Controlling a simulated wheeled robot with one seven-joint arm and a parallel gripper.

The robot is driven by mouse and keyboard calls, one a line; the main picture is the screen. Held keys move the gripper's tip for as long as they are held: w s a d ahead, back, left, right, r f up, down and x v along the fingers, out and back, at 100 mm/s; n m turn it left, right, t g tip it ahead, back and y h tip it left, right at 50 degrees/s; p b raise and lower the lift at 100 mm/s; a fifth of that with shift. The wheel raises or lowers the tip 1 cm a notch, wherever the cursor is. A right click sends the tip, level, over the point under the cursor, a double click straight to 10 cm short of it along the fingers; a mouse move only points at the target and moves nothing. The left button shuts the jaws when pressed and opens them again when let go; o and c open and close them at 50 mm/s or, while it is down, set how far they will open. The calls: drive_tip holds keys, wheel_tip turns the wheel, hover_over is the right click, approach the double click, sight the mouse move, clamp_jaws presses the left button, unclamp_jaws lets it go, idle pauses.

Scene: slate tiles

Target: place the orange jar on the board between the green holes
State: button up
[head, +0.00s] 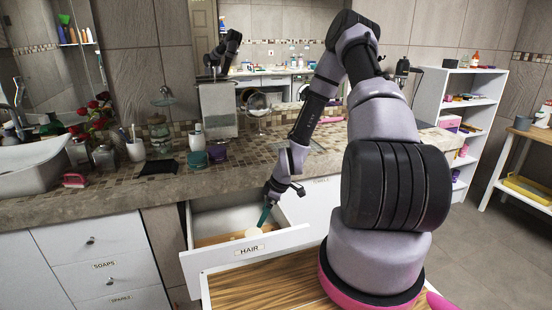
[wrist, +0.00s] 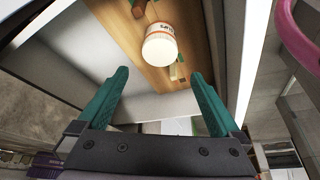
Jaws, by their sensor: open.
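The jar (wrist: 160,46) has a white end and a white label with orange bands and dark lettering. It stands on a wooden board (wrist: 112,25) inside the open drawer.
The drawer front (head: 246,252), labelled HAIR, is pulled out below the stone counter (head: 225,182). The drawer walls stand close around my gripper. Cups, bottles and a mirror (head: 257,104) stand on the counter. A white shelf (head: 432,95) is at the right.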

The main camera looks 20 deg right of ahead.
drive_tip(key=shift+r, duration=0.1)
drive_tip(key=s+d+r+m+t+h, duration=0.15)
drive_tip(key=r+m, duration=0.25)
drive_tip(key=r, duration=1.1)
drive_tip(key=d+r+m+t+h, duration=0.1)
drive_tip(key=d+r+m+h, duration=0.15)
drive_tip(key=r, duration=1.35)
drive_tip(key=s+a+r+m+t+y, duration=0.2)
drive_tip(key=s+r+m, duration=0.8)
drive_tip(key=s+r, duration=0.8)
drive_tip(key=shift+s+r, duration=0.4)
drive_tip(key=shift+r, duration=0.2)
